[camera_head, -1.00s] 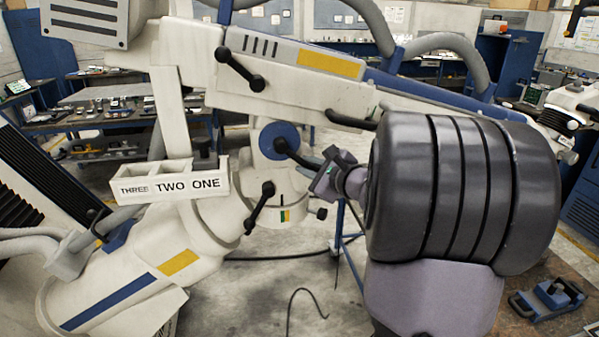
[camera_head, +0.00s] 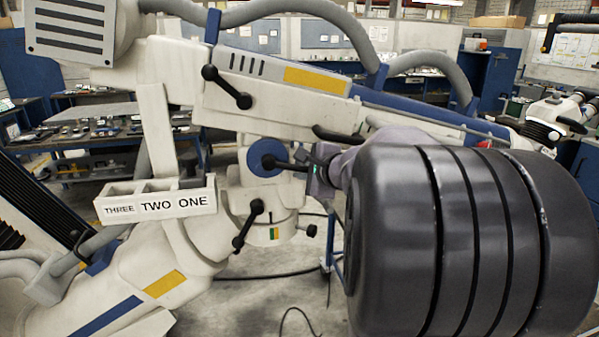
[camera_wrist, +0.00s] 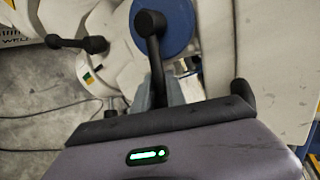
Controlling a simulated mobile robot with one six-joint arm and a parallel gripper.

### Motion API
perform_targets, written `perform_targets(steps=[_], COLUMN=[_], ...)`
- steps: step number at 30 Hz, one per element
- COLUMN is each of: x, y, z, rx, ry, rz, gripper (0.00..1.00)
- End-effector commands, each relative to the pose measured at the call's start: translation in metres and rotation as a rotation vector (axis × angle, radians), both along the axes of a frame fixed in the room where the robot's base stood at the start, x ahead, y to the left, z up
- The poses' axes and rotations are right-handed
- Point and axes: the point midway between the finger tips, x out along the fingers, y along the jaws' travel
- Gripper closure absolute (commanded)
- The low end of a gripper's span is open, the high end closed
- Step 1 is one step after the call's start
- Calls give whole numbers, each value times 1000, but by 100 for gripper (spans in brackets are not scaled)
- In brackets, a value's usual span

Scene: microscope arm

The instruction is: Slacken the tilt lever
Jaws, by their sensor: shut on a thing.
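A black lever (camera_head: 287,164) sticks out to the right from a blue round hub (camera_head: 259,154) on the white microscope arm, sloping slightly down. I take it as the tilt lever. My gripper (camera_head: 313,168) is shut on its outer end, and the fingers hide the tip. In the wrist view the lever (camera_wrist: 154,62) runs from the blue hub (camera_wrist: 176,28) down between the two fingers of my gripper (camera_wrist: 158,92). Two similar black levers are apart from my gripper: an upper lever (camera_head: 227,87) on the beam and a lower lever (camera_head: 246,226) below the hub.
A white tray marked THREE TWO ONE (camera_head: 158,205) is left of the hub. A black handle (camera_head: 338,134) sits under the beam (camera_head: 290,85), just above my gripper. Workbenches stand behind. My dark arm covers the right side.

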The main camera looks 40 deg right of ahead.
Motion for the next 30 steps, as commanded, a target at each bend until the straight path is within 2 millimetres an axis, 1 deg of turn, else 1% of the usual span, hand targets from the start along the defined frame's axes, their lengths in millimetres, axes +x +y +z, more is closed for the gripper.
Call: perform_targets(steps=[1, 9, 10, 12, 13, 23, 26, 30], x=[-2, -2, -2, -2, -2, -3, -13, -42], y=[-3, -3, -3, -3, -3, -1, 2, 11], z=[-1, -1, -1, 0, 0, 2, 8, 21], rx=[-5, -6, -6, -6, -6, -4, -5, -7], ry=[6, 5, 5, 4, 4, 1, -1, -2], rz=[-6, -8, -8, -7, -6, -3, -4, -6], gripper=[100, 100, 80, 66, 63, 63, 63, 63])
